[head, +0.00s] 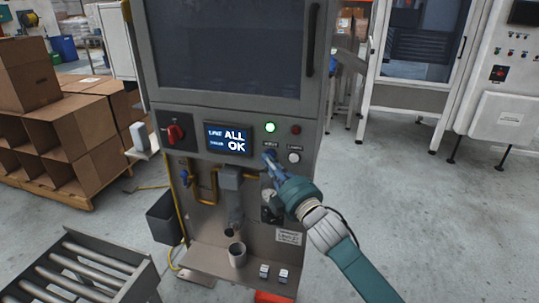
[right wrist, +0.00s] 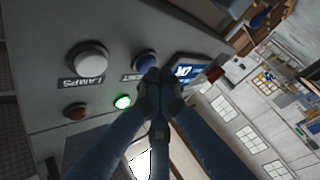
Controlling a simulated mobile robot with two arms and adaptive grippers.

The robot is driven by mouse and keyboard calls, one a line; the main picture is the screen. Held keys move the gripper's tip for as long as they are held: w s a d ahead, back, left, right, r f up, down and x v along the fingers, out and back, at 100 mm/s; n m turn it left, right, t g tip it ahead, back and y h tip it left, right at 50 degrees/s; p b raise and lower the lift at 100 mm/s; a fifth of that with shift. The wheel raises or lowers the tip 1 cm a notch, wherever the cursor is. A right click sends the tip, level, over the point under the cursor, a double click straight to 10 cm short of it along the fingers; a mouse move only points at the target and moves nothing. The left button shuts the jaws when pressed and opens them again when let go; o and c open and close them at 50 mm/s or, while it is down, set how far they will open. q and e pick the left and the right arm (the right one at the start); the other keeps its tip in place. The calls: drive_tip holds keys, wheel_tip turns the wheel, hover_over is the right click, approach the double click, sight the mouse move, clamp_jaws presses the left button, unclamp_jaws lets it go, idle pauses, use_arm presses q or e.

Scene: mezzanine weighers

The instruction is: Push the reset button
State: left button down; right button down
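The reset button is a blue round button on the grey control panel (head: 200,150), under the lit green lamp (head: 270,127). In the right wrist view the blue button (right wrist: 146,60) shows just beyond my fingertips, its label partly covered. My right gripper (head: 271,160) is in front of the button in the head view and hides most of it. In the right wrist view the right gripper (right wrist: 159,80) has its fingertips together with nothing between them. I cannot tell whether they touch the button. My left gripper is in neither view.
A white lamps button (head: 294,157) sits right of the blue one, below a dark red lamp (head: 296,129). The display (head: 228,139) reads "ALL OK". A red rotary switch (head: 176,133) is farther left. A cup (head: 237,255) stands on the shelf below.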

drive_tip(key=shift+s+a, duration=0.15)
drive_tip(key=shift+s, duration=0.35)
drive_tip(key=s, duration=0.1)
drive_tip(key=s+a+p, duration=0.1)
drive_tip(key=s, duration=0.1)
drive_tip(key=s+p, duration=0.1)
drive_tip(key=shift+s+a, duration=0.3)
drive_tip(key=shift+s, duration=0.05)
idle(0.4)
